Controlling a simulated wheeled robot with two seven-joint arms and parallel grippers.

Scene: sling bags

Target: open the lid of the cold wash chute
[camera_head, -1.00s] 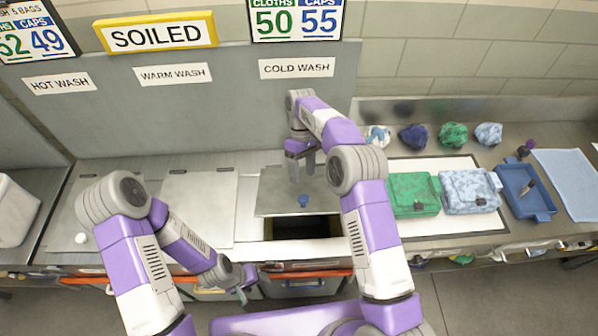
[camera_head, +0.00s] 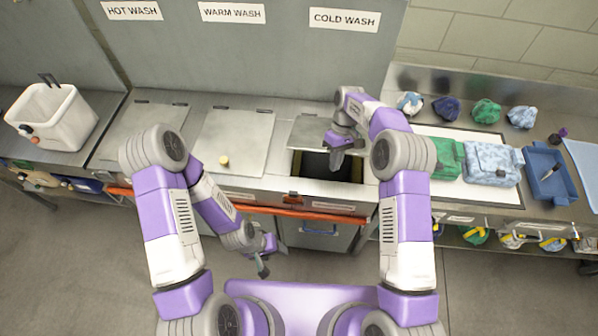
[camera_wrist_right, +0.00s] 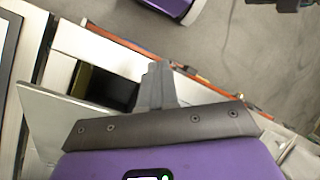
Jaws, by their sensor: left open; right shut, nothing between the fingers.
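The cold wash chute lid (camera_head: 308,131) is a grey metal panel under the COLD WASH sign (camera_head: 345,19). It is tilted up at its front, with the dark chute opening (camera_head: 312,165) showing below it. The lid edge also shows in the right wrist view (camera_wrist_right: 48,118), beside the dark opening (camera_wrist_right: 105,88). My right gripper (camera_head: 336,163) is shut and empty, over the opening at the lid's front edge; I cannot tell whether it touches the lid. Its fingers show together in the right wrist view (camera_wrist_right: 156,80). My left gripper (camera_head: 267,262) is open and empty, low in front of the counter.
The warm wash lid (camera_head: 236,142) with its pale knob and the hot wash lid (camera_head: 143,128) lie flat. A white bin (camera_head: 58,118) stands far left. Green and pale blue bags (camera_head: 492,162), a blue tray (camera_head: 547,175) and several crumpled cloths (camera_head: 487,111) are on the right.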

